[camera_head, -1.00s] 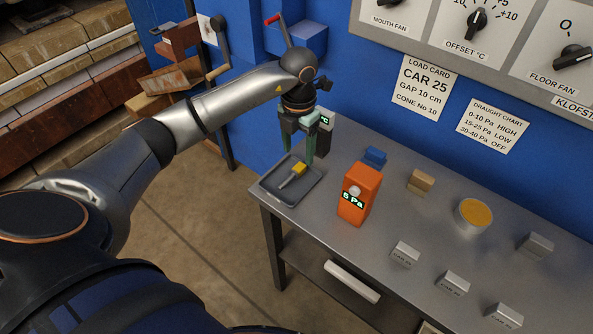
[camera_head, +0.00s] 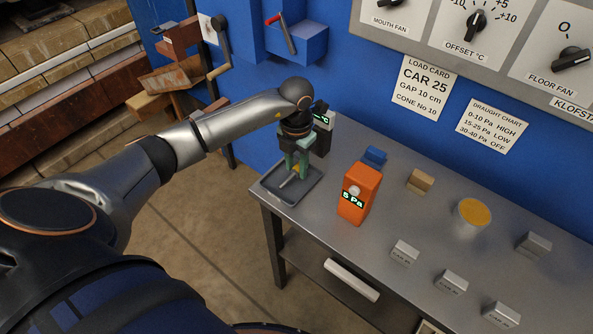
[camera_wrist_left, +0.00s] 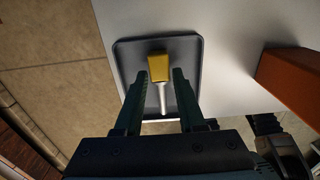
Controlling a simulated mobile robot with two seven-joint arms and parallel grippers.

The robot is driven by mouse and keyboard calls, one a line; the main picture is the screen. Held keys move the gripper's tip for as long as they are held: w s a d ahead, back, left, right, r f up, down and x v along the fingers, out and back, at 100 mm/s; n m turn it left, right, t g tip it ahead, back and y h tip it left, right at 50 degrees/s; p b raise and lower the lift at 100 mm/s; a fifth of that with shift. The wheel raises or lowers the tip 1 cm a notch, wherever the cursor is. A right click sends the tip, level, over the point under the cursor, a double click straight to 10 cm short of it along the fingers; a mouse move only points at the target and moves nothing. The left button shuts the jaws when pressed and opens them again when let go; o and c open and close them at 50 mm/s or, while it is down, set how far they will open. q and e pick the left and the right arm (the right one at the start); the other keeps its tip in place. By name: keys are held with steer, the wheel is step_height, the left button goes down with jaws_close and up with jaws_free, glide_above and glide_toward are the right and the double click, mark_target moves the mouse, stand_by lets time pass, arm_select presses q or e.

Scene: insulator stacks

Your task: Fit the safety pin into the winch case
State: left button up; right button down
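The safety pin has a yellow head and a pale metal shaft (camera_head: 288,182). It lies in a dark grey tray (camera_head: 273,186) at the left end of the bench, and it also shows in the left wrist view (camera_wrist_left: 157,68). My left gripper (camera_head: 297,172) points down over the tray, partly hiding the pin. In the left wrist view its two fingers (camera_wrist_left: 160,76) are open, one on each side of the pin, with gaps visible. A rusty reddish case (camera_head: 181,36) beside a crank stands at the upper left; I cannot tell if it is the winch case. My right gripper is not in view.
An orange meter (camera_head: 360,194) stands right of the tray. A blue block (camera_head: 375,156), a tan block (camera_head: 421,180), a yellow-topped tin (camera_head: 473,215) and several grey blocks are spread over the bench. A blue wall box (camera_head: 297,42) with a red-handled lever is behind.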

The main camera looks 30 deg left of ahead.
arm_select(q)
jaws_close()
stand_by(0.4)
